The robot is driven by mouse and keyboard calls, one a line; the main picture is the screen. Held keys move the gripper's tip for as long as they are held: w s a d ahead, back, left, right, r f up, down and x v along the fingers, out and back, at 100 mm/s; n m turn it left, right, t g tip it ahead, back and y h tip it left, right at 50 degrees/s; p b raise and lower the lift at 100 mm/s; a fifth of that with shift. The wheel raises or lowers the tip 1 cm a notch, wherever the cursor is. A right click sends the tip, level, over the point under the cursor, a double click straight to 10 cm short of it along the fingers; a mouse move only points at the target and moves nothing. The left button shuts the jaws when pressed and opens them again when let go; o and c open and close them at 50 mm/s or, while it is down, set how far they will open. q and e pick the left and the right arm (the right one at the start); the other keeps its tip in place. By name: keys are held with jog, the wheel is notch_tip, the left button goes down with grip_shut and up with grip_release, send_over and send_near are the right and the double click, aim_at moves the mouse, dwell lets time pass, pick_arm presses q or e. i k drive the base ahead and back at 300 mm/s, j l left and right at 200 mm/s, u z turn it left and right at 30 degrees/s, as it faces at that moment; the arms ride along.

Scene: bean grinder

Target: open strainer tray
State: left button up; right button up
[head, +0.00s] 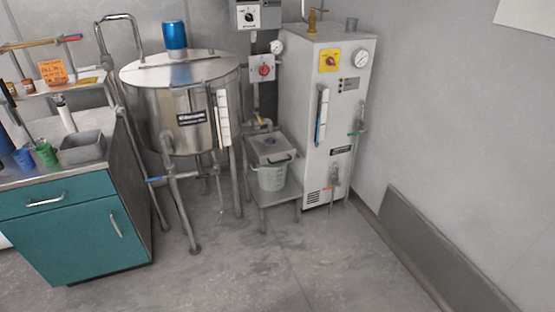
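Between the tank and the white cabinet, a small metal box-like unit (267,147) with a dark bar handle (275,161) on its front sits over a pale bucket (271,178). This may be the strainer tray; I cannot tell for sure at this distance. Its lid or top looks flat and level. The bucket stands on a low metal stand (287,191). Neither of my grippers shows in the head view.
A steel tank (187,112) on legs stands left of the unit. A tall white cabinet (315,128) with gauges stands right of it. A teal counter (70,240) is at the left, with a grey bin (83,149) on top. The floor in front is clear.

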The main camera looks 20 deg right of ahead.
aim_at(273, 148)
jog(key=i+l+u, duration=0.15)
jog(key=l, duration=0.2)
jog(key=i+l+u, duration=0.1)
jog(key=i+l, duration=0.15)
jog(key=i+l+u, duration=0.15)
jog(key=l, duration=0.3)
jog(key=i+l+u, duration=0.15)
jog(key=l, duration=0.2)
